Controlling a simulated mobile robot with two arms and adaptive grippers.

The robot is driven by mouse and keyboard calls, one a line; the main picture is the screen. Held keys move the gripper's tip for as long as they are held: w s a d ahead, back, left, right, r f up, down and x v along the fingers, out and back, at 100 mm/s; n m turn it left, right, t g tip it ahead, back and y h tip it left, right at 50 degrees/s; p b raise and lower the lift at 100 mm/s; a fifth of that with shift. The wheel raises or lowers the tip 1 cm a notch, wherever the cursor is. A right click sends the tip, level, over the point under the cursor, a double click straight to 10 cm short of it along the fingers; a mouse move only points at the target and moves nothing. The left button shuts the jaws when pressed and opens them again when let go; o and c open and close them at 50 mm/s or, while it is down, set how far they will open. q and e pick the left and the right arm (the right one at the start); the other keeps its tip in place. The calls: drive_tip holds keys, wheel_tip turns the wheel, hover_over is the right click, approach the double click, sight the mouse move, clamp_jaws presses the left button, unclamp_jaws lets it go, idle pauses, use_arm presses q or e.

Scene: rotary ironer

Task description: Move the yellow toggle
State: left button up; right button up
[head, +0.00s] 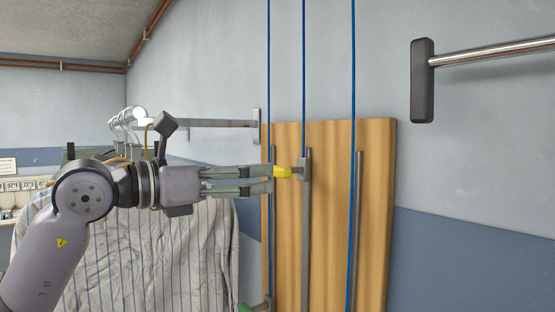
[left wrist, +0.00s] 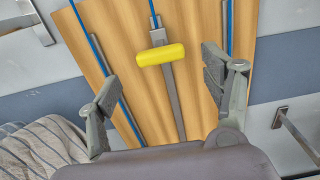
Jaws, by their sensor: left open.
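The yellow toggle (head: 283,172) is a short rounded bar on a grey metal bracket, set on a vertical grey rail on the wooden board. In the left wrist view the yellow toggle (left wrist: 161,55) lies crosswise at the rail's upper end, ahead of the open fingers and roughly centred between them. My left gripper (head: 270,178) comes in from the left, level, with its fingertips just short of the toggle. Its two fingers also show spread, with nothing between them, in the left wrist view (left wrist: 160,72). My right gripper is not in view.
Blue cords (head: 303,70) run down over the wooden board (head: 380,180). A second rail (head: 357,220) stands to the right. A striped cloth (head: 150,250) hangs at left below my arm. A metal bar with a black end plate (head: 422,82) is at upper right.

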sight(277, 172)
use_arm(q)
drive_tip(key=p+x, duration=0.2)
drive_tip(key=x, duration=0.4)
drive_tip(key=shift+r, duration=0.1)
drive_tip(key=shift+w+d, duration=0.3)
drive_tip(key=shift+d, duration=0.05)
drive_tip(key=shift+c, duration=0.5)
